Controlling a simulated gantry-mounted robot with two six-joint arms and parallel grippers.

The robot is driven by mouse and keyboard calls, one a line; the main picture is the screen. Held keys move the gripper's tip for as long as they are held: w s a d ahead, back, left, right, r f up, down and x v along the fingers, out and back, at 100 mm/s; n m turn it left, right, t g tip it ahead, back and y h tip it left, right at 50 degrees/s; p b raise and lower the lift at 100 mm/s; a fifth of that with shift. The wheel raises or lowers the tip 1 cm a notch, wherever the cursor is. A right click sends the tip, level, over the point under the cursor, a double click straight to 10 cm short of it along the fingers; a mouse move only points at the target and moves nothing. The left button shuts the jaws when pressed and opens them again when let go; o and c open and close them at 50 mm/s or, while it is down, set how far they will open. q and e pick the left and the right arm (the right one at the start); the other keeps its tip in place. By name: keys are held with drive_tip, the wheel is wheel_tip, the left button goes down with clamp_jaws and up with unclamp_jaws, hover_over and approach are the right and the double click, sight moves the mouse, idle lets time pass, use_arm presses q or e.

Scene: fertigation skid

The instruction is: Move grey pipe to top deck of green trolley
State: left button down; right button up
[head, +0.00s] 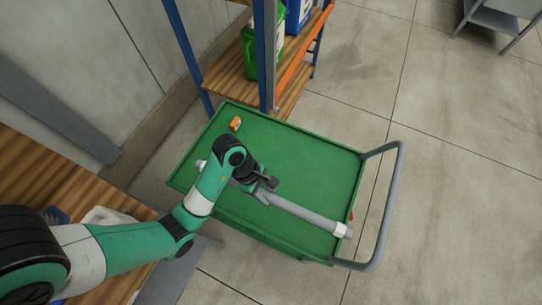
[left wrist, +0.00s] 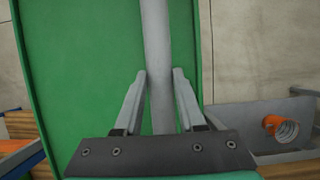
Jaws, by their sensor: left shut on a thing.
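The grey pipe (head: 300,211) lies across over the top deck of the green trolley (head: 315,160) in the head view, with a pale end fitting at its right end. My left gripper (head: 267,186) is shut on the pipe near its middle. In the left wrist view the pipe (left wrist: 157,60) runs between the two fingers of my left gripper (left wrist: 159,85), with the green deck (left wrist: 85,60) behind it. I cannot tell whether the pipe touches the deck. My arm hides part of the pipe. My right gripper is not in view.
A small orange-and-white item (head: 235,124) sits on the deck's far left corner. A blue-and-orange shelf rack (head: 265,60) with a green jug (head: 250,52) stands behind the trolley. The trolley's grey handle (head: 393,205) rises at the right. A wooden bench (head: 50,165) is at the left.

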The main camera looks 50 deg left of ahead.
use_arm(q)
drive_tip(key=w+a+f+b, duration=0.2)
drive_tip(key=w+f, duration=0.1)
drive_tip(key=w+a+f+b, duration=0.5)
drive_tip(key=w+a+f, duration=0.1)
drive_tip(key=w, duration=0.1)
drive_tip(key=shift+w+a+f+b, duration=0.2)
drive_tip(key=shift+w+b, duration=0.15)
drive_tip(key=shift+w+a+f+b, duration=0.1)
drive_tip(key=shift+f+b, duration=0.2)
drive_tip(key=shift+f, duration=0.05)
wheel_tip(320, 180, down, 3)
drive_tip(key=shift+r+b, duration=0.1)
drive_tip(key=shift+b, duration=0.65)
